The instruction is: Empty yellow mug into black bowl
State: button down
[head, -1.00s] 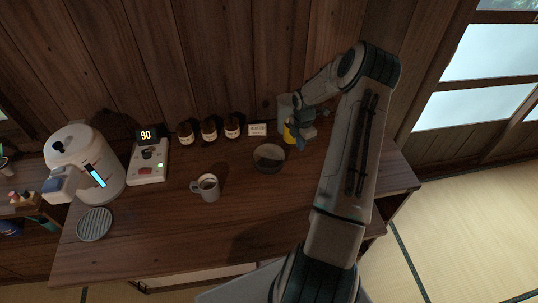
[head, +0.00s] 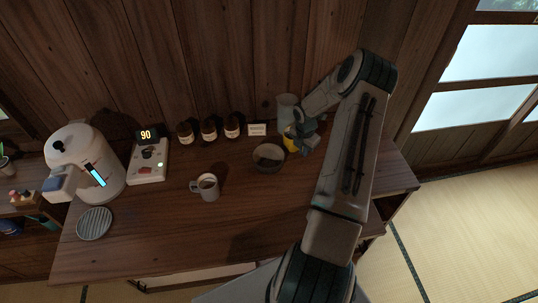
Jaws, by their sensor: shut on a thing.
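The yellow mug (head: 290,145) is at the right of the counter, mostly hidden behind my gripper (head: 298,138). My gripper is shut on it. The mug is just right of and slightly behind the black bowl (head: 268,165), close to its rim. The bowl stands on the counter; a dark patch and a paler patch show inside it, but I cannot tell what they are. Whether the mug is tilted or what it holds cannot be told from here.
A grey mug (head: 208,187) with dark content stands left of the bowl. Several brown jars and a small card (head: 257,129) line the back. A grey container (head: 287,108) stands behind my gripper. A white kettle (head: 88,165) is at the left. The counter's front middle is clear.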

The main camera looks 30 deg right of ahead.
jog(key=shift+a+r+h, duration=0.2)
jog(key=shift+a+h, duration=0.3)
jog(key=shift+h, duration=0.1)
jog(key=shift+s+a+r+t+h, duration=0.2)
jog(key=shift+a+r+t+h, duration=0.25)
jog(key=shift+h, duration=0.35)
jog(key=r, duration=0.1)
jog(key=r+h, duration=0.1)
jog(key=shift+s+a+r, duration=0.15)
jog(key=shift+a+r, duration=0.15)
jog(key=shift+a, duration=0.05)
jog(key=h+b, duration=0.1)
jog(key=b, duration=0.3)
jog(key=shift+a+f+t, duration=0.3)
jog(key=shift+t, duration=0.05)
jog(key=b, duration=0.2)
jog(key=h+b, duration=0.1)
jog(key=b, duration=0.2)
jog(key=shift+s+a+r+b, duration=0.2)
jog(key=shift+a+r+b, duration=0.1)
jog(key=shift+a, duration=0.1)
notch_tip(320, 180, up, 2)
jog(key=shift+s+d+t+h+b, duration=0.1)
jog(key=shift+t+h+b, duration=0.3)
jog(key=shift+h+b, duration=0.45)
